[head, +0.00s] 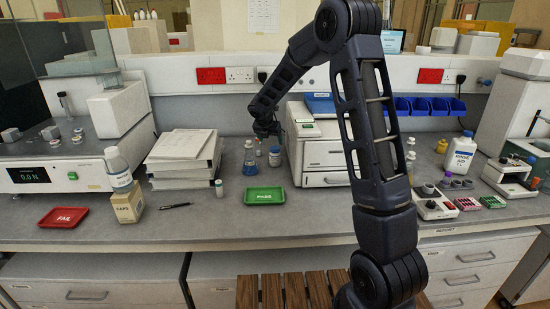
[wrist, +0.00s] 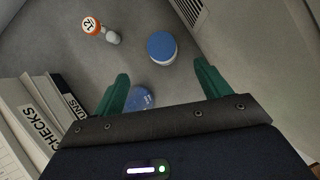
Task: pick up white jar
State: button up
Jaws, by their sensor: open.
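A small white jar with a blue lid (head: 275,157) stands on the grey bench, just left of the white printer-like machine. In the wrist view I look down on its round blue lid (wrist: 162,47), with a thin white edge of its body below. My gripper (head: 267,130) hangs above and behind this spot in the head view. In the wrist view its green fingers (wrist: 163,82) are spread open and empty. The jar lies beyond the fingertips, roughly in line with the gap, and apart from them.
A flask with blue liquid (head: 250,161) stands left of the jar; a blue round top (wrist: 140,98) shows between the fingers. A paper stack (head: 184,155) is left, the machine (head: 322,152) right, a green tray (head: 265,195) in front.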

aim_at(272, 150)
jog(key=x, duration=0.6)
jog(key=shift+s+a+f, duration=0.1)
jog(key=shift+s+f, duration=0.1)
jog(key=shift+f, duration=0.35)
jog(key=shift+x, duration=2.75)
jog(key=shift+s+d, duration=0.1)
jog(key=shift+d, duration=0.1)
jog(key=c, duration=1.1)
